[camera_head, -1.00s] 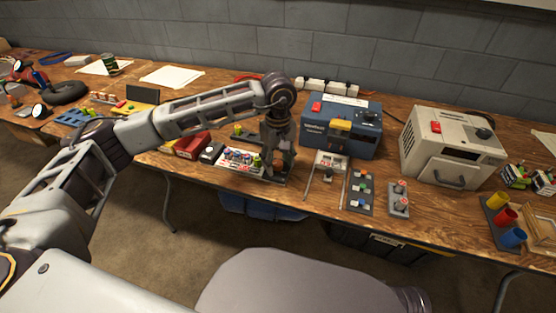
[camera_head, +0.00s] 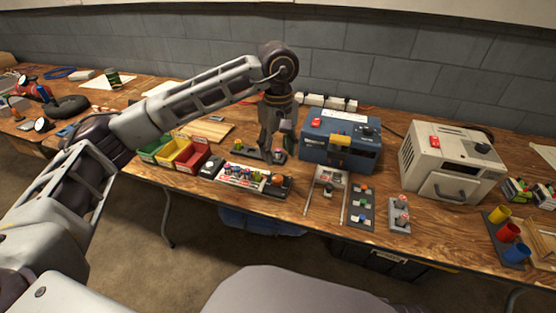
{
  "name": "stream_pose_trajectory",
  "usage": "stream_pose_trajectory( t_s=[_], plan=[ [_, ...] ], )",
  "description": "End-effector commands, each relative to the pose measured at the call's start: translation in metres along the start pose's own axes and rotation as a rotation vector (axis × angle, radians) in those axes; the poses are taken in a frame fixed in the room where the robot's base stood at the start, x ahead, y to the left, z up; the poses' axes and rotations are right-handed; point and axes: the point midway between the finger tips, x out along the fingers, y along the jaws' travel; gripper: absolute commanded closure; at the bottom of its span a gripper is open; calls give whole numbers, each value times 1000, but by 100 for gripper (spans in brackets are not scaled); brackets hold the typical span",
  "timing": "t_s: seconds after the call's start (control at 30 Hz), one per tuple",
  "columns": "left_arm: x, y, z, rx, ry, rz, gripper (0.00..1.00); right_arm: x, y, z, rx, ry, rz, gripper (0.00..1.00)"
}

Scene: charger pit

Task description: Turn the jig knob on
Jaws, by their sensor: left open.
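My left gripper (camera_head: 273,150) is open and points down near a dark strip (camera_head: 247,151) with small parts, behind a white board (camera_head: 240,174) carrying several coloured pieces. An orange round knob (camera_head: 277,180) on a dark base stands at the board's right end, in front of the gripper and apart from it. A pale fixture (camera_head: 331,178) with a dark knob between two rails stands to the right. I cannot tell for sure which knob is the jig knob, nor its setting. The fingers hide part of the strip. My right gripper is not in view.
A blue box (camera_head: 316,148) with a red switch stands close right of the gripper, and a cream oven-like box (camera_head: 421,177) further right. Green, yellow and red bins (camera_head: 177,155) stand to the left. A button panel (camera_head: 361,205) lies near the front edge.

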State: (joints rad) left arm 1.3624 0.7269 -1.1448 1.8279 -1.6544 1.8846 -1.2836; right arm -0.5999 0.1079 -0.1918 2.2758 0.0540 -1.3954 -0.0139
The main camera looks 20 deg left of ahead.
Motion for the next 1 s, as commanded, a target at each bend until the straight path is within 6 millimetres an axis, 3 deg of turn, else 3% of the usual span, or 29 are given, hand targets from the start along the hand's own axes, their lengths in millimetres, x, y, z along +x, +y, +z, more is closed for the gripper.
stream_pose_trajectory(
  t_s=[0.2, 0.77, 1.0],
  plan=[
    [-18, 0, 0, 1, 0, 1, 49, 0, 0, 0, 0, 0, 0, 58],
    [-23, 0, 0, 1, 0, 0, 49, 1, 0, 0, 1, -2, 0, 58],
    [-40, 0, 0, 1, 0, 0, 49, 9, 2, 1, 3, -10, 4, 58]
  ],
)
